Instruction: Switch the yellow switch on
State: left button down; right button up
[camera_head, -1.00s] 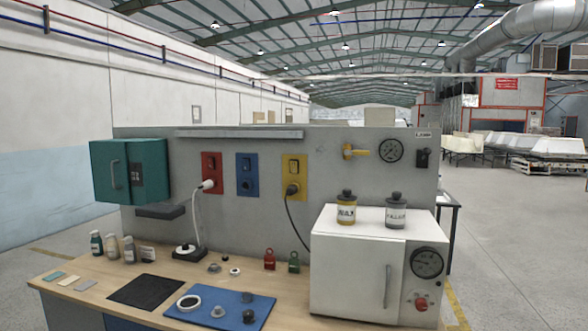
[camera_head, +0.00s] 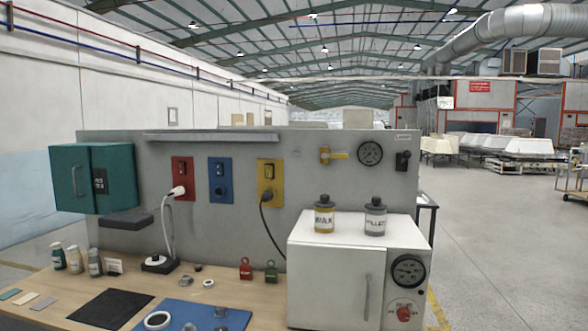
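The yellow switch plate (camera_head: 270,183) is fixed on the grey wall panel, right of the blue plate (camera_head: 220,181) and the red plate (camera_head: 182,179). It has a small dark rocker at its top and a black plug with a cable in its lower socket. The rocker's position is too small to tell. Neither of my grippers is in view.
A white oven (camera_head: 334,270) stands at the right of the wooden bench, with a wax jar (camera_head: 324,218) and a filler jar (camera_head: 375,220) on top. A teal cabinet (camera_head: 92,178) hangs at left. A blue mat (camera_head: 178,317) and padlocks (camera_head: 246,268) lie below the switches.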

aim_at(270, 170)
jog(key=i+z, duration=0.45)
jog(key=i+j+z, duration=0.25)
jog(key=i+z, duration=0.2)
